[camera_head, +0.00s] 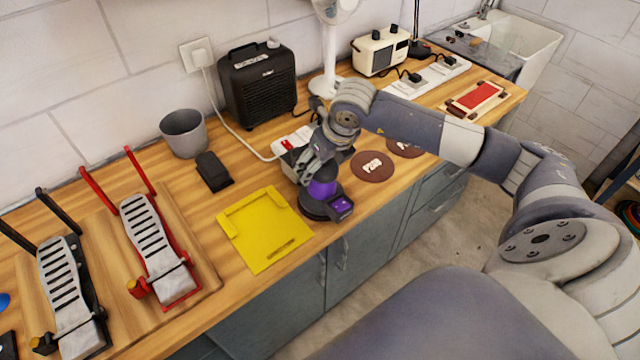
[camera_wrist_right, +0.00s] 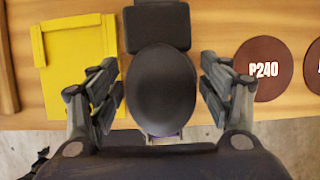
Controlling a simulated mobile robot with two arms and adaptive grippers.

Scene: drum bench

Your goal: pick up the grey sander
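The sander (camera_head: 322,188) stands on the wooden bench near its front edge, just right of the yellow tray (camera_head: 265,228). It has a dark grey body with purple parts. In the right wrist view its dark rounded top (camera_wrist_right: 160,90) fills the middle. My right gripper (camera_head: 312,165) is over the sander from above. Its fingers (camera_wrist_right: 160,85) are apart, one on each side of the sander's top, with a narrow gap visible on both sides. My left gripper is not in view.
Brown sanding discs (camera_head: 372,166) lie right of the sander. A red-lit white power strip (camera_head: 292,140) is behind it. A black block (camera_head: 213,171), grey cup (camera_head: 184,133), black heater-like box (camera_head: 258,85) and pedals (camera_head: 158,250) stand left and behind.

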